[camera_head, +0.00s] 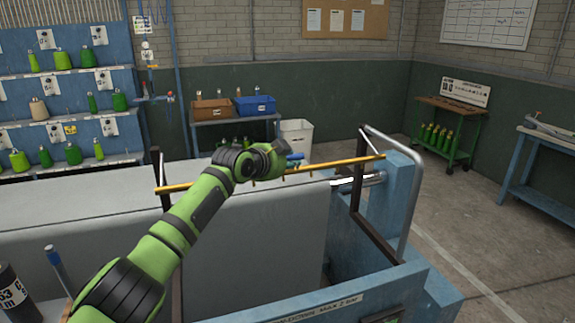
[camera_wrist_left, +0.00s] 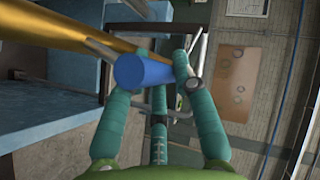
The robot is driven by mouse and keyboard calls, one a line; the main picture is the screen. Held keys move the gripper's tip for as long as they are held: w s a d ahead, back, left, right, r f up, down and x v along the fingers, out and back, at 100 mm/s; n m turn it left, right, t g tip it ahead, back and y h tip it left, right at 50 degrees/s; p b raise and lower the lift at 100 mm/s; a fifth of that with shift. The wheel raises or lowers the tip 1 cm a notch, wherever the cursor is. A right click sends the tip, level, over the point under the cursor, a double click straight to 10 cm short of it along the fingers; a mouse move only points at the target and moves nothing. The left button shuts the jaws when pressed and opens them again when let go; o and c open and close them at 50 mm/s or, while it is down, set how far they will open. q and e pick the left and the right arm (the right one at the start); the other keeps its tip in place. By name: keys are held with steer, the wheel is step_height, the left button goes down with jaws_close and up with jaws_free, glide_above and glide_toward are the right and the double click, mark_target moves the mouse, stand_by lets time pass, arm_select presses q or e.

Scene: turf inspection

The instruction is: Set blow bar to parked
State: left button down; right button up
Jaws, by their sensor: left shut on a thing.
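The blow bar (camera_head: 335,164) is a long yellow bar with small nozzles along its underside. It spans the grey inspection bed (camera_head: 270,230) between dark side arms, its right end a little higher in the picture. A blue handle (camera_head: 295,157) sits near its middle. My left gripper (camera_head: 284,159) is at this handle; its fingertips are mostly hidden in the head view. In the left wrist view the teal fingers (camera_wrist_left: 155,88) close around the blue handle (camera_wrist_left: 145,71), with the golden bar (camera_wrist_left: 95,38) running past at upper left. My right gripper is in neither view.
A blue machine frame (camera_head: 392,195) with a grey tube rail (camera_head: 412,205) stands at the bed's right end. Behind are a table with a brown and a blue bin (camera_head: 255,105) and a white bin (camera_head: 296,138). Open floor (camera_head: 470,220) lies to the right.

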arm_select(q)
steer(key=shift+w+a+r, duration=0.1)
steer(key=shift+r, duration=0.5)
steer(key=c, duration=1.3)
jaws_free()
steer(key=shift+o, duration=0.2)
steer(key=shift+w+f, duration=0.1)
steer(key=shift+s, duration=0.2)
steer(key=v, duration=1.1)
steer(key=shift+s+a+f, duration=0.25)
steer(key=shift+a+f, duration=0.05)
steer(key=shift+a, duration=0.05)
